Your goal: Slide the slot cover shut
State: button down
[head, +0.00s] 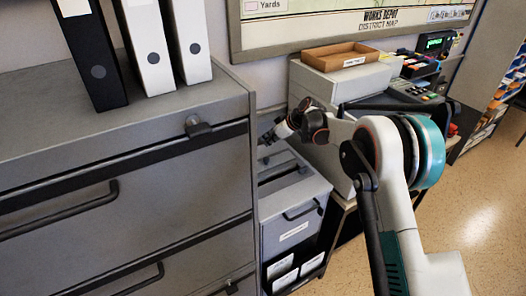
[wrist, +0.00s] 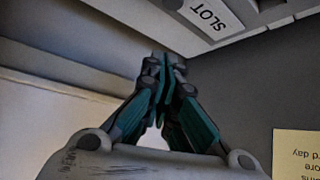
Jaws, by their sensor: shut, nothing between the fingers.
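A grey box unit (head: 292,212) stands low between the big cabinet and the desk, with dark slot-like strips on its top. I cannot tell from the head view which part is the slot cover. In the wrist view a plate with an upside-down "SLOT" label (wrist: 211,14) shows at the top, with part of a dark fitting beside it, cut off by the frame edge. My gripper (head: 268,138) is above the back of the box unit, near the wall. In the wrist view my gripper (wrist: 166,66) is shut and empty, its tips just below and left of the label.
A grey drawer cabinet (head: 120,150) with bar handles and several binders (head: 148,45) stands close on the left. A desk area with a brown tray (head: 345,57) and devices lies behind my arm. A yellow note (wrist: 298,152) shows in the wrist view. Open floor lies right.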

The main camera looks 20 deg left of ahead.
jog(key=b, duration=0.3)
send_over(262, 163)
jog(key=w+a, duration=0.1)
jog(key=a, duration=0.3)
jog(key=f, duration=0.7)
jog(key=shift+w+f, duration=0.2)
jog(key=shift+f, duration=0.15)
jog(key=d, duration=0.3)
jog(key=shift+s+f+b, duration=0.1)
jog(key=shift+s+b, duration=0.2)
jog(key=shift+s, duration=0.05)
jog(key=shift+s+d+f, duration=0.1)
jog(key=shift+d, duration=0.3)
jog(key=shift+s+d, duration=0.1)
jog(key=shift+s+d, duration=0.25)
jog(key=shift+d, duration=0.05)
jog(key=s+d, duration=0.4)
jog(key=d, duration=0.1)
jog(key=shift+s+d, duration=0.2)
jog(key=shift+s, duration=0.15)
